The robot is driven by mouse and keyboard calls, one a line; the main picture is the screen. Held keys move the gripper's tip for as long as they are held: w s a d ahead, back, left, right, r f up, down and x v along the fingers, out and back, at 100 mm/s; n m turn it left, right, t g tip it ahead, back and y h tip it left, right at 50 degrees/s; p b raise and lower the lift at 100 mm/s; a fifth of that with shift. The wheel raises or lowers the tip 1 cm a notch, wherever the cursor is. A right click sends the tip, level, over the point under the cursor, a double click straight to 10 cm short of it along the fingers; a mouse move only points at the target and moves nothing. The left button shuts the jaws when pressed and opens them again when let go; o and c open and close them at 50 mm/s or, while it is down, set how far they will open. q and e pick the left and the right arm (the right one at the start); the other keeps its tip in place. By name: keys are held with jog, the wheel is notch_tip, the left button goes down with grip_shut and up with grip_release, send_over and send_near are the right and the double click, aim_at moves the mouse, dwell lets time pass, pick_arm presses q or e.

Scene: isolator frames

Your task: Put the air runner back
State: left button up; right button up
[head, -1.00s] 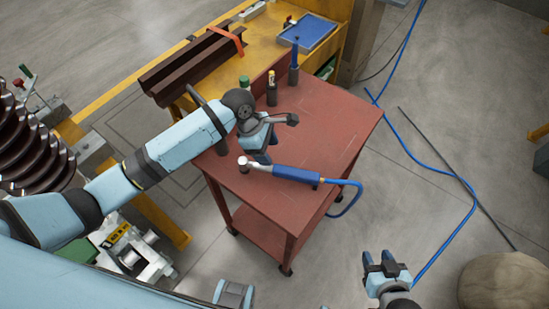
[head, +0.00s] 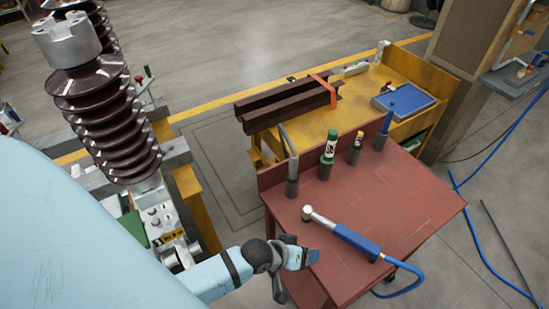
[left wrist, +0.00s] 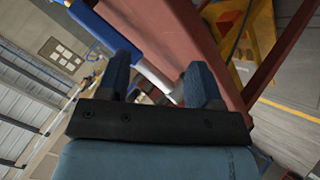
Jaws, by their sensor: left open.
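The air runner (head: 357,241), a blue-bodied tool with a silver angled head (head: 308,213), lies on top of the red cart (head: 417,206). A blue hose (head: 412,280) runs from its right end over the cart's edge. My left gripper (head: 296,272) is open and empty near the cart's front left edge, apart from the tool. In the left wrist view, the two blue fingertips (left wrist: 160,84) stand apart. The tool's blue body (left wrist: 90,22) and silver head (left wrist: 158,82) show beyond them. My right gripper is out of view.
Holders along the cart's back edge carry a green-capped item (head: 329,150), a yellow-capped one (head: 355,147), a blue-handled one (head: 387,122) and a grey rod (head: 289,145). A yellow bench (head: 340,122) stands behind. A ribbed brown insulator (head: 108,110) stands left.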

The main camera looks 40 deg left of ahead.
pick_arm(q)
jog(key=s+a+m+t+y, duration=0.1)
jog(key=s+a+m+t, duration=0.1)
jog(key=s+a+m, duration=0.2)
jog(key=s+m, duration=0.2)
jog(key=s, duration=0.1)
jog(key=shift+f+y, duration=0.25)
jog(key=shift+y, duration=0.05)
jog(key=r+p, duration=0.1)
jog(key=p, duration=0.1)
jog(key=r+p, duration=0.1)
jog(key=r, duration=0.1)
jog(key=r+p, duration=0.2)
jog(key=shift+a+r+p, duration=0.15)
jog(key=shift+a+p, duration=0.1)
jog(key=shift+p, duration=0.05)
